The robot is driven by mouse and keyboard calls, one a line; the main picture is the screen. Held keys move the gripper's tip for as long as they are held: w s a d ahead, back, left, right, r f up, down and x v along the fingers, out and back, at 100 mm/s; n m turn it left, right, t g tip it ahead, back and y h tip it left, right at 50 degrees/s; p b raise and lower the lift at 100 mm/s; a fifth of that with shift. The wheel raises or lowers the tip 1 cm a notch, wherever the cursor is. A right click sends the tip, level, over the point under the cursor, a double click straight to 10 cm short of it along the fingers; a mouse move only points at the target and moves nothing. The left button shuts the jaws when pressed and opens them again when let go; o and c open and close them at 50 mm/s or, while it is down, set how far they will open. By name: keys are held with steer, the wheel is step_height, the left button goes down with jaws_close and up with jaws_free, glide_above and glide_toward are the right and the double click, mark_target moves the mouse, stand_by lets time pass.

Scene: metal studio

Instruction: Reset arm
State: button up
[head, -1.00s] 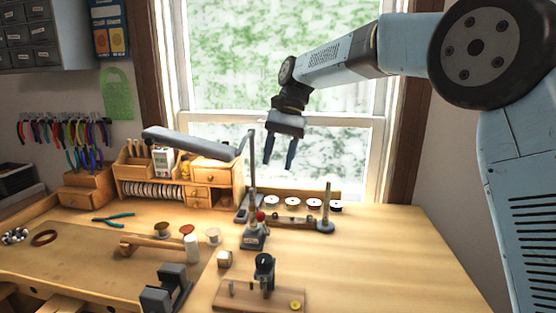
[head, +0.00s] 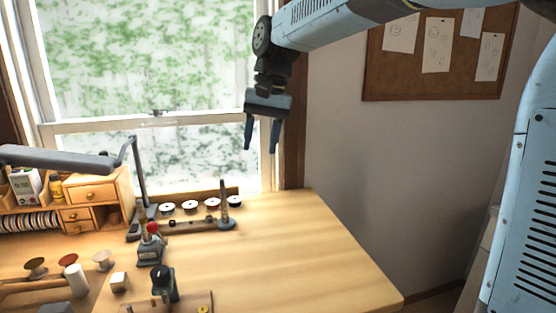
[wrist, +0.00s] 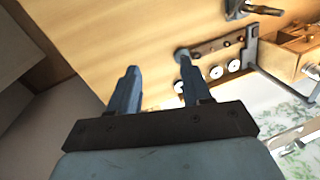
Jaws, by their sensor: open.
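My gripper (head: 262,136) hangs from my raised arm in front of the window's right edge, high above the back of the workbench (head: 300,240). Its two blue fingers point down, spread apart, with nothing between them. In the wrist view my gripper (wrist: 158,85) also shows both fingers apart, with the bare bench top beyond them. The gripper touches nothing.
A spool rack (head: 190,224) with several white-topped spools stands at the back of the bench. A grey lamp (head: 60,158), wooden drawers (head: 92,194) and a small red-topped tool (head: 150,248) are to the left. The bench's right side is clear. A cork board (head: 400,85) hangs on the right wall.

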steer(key=s+d+t, duration=0.1)
steer(key=s+d, duration=0.2)
steer(key=d, duration=0.3)
steer(key=s+d+f+t, duration=0.1)
steer(key=s+d, duration=0.1)
steer(key=d, duration=0.3)
steer(key=s+d+t, duration=0.1)
steer(key=s+d, duration=0.2)
steer(key=d, duration=0.3)
steer(key=s+d+f+m+t+h, duration=0.1)
steer(key=s+d+f+t+h, duration=0.1)
steer(key=s+d+f, duration=0.5)
steer(key=s+d+t, duration=0.1)
steer(key=s+d, duration=0.2)
steer(key=shift+d, duration=0.15)
steer(key=shift+c, duration=0.5)
steer(key=shift+s, duration=0.1)
